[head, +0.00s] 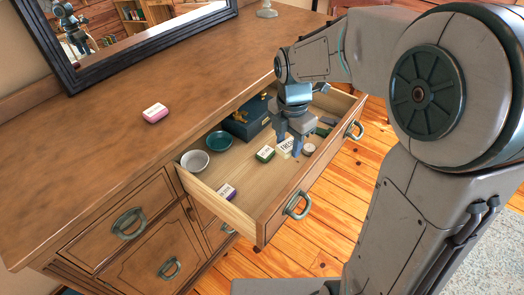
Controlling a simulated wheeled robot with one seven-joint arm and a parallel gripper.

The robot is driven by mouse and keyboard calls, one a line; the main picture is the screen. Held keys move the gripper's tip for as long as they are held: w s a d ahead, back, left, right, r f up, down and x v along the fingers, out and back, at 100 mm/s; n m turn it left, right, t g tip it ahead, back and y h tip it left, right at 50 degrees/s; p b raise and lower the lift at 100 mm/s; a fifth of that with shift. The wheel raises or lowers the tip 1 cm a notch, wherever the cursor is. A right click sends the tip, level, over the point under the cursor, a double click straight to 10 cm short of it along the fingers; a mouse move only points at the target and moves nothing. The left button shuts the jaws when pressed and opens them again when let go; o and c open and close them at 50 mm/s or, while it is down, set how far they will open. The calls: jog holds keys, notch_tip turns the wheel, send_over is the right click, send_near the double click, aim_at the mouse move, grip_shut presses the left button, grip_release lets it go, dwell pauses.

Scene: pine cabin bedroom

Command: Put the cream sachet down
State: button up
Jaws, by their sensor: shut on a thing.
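My gripper (293,148) points down inside the open drawer (233,170) of the wooden dresser. It is shut on the cream sachet (285,147), a small pale packet with dark lettering. The fingers hide part of the sachet. I cannot tell whether the sachet touches the drawer floor or hangs just above it.
A pink-and-white packet (155,113) lies on the mostly clear dresser top (110,150).

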jog(key=s+a+f+n+b, duration=0.2)
jog(key=s+a+f+n, duration=0.1)
jog(key=f, duration=0.2)
send_over(274, 192)
notch_tip(274, 192, down, 6)
jog(key=shift+a+r+b, duration=0.1)
jog(key=shift+r+b, duration=0.05)
jog(key=shift+b, duration=0.15)
jog(key=shift+f+b, duration=0.4)
jog(key=shift+f, duration=1.6)
jog(key=shift+f, duration=0.2)
jog(key=o, duration=1)
jog(key=shift+c, duration=0.2)
notch_tip(274, 192, up, 12)
jog(key=p, duration=0.2)
jog(key=shift+r, duration=0.2)
